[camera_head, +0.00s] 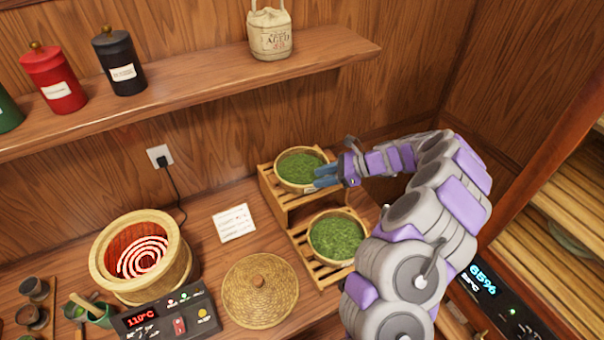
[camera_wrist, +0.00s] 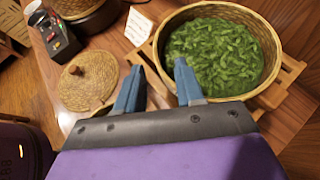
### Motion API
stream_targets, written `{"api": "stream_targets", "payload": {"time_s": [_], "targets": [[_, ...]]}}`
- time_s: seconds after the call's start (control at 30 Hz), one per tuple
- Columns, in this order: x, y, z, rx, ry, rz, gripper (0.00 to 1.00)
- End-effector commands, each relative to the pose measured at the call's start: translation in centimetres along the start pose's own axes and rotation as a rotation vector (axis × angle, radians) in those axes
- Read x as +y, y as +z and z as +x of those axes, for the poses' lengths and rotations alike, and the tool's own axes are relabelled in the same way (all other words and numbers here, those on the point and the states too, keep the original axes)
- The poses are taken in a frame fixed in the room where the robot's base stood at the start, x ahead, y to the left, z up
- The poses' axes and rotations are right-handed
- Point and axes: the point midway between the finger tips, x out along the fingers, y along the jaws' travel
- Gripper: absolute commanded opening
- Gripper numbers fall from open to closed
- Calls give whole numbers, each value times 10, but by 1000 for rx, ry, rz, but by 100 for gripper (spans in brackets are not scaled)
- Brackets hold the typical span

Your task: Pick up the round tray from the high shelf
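A round woven tray of green leaves (camera_head: 301,188) stands on the upper step of a slatted wooden stand. It also shows large at upper right in the wrist view (camera_wrist: 281,85). My gripper (camera_head: 322,177) is at the right edge of this tray in the head view. In the wrist view my gripper's two blue fingers (camera_wrist: 158,72) are apart, with nothing clearly clamped. The right finger overlaps the tray's near-left rim and the left finger lies outside it. I cannot tell whether they touch the rim.
A second leaf tray (camera_head: 336,262) sits on the stand's lower step. A woven lid (camera_head: 260,305), a glowing heater (camera_head: 175,258) and a control box (camera_head: 148,322) stand on the counter. A wall shelf (camera_head: 210,86) with canisters is above. A cabinet (camera_head: 510,250) is at right.

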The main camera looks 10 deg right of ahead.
Motion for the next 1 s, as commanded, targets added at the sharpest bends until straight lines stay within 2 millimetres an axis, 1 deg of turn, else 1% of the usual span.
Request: {"api": "stream_targets", "payload": {"time_s": [0.03,0.1,0.2,0.37,0.47,0.63,0.73,0.83,1.0], "targets": [[1,0,11,-1,4,0,37],[1,-1,20,0,2,0,37],[1,0,30,1,2,0,37],[1,0,37,1,1,-1,37],[2,-1,44,0,3,-1,37],[3,-7,68,0,4,-1,37],[2,-6,80,2,2,-1,37],[2,-6,86,1,0,0,37],[2,-5,85,1,-1,0,37]]}}
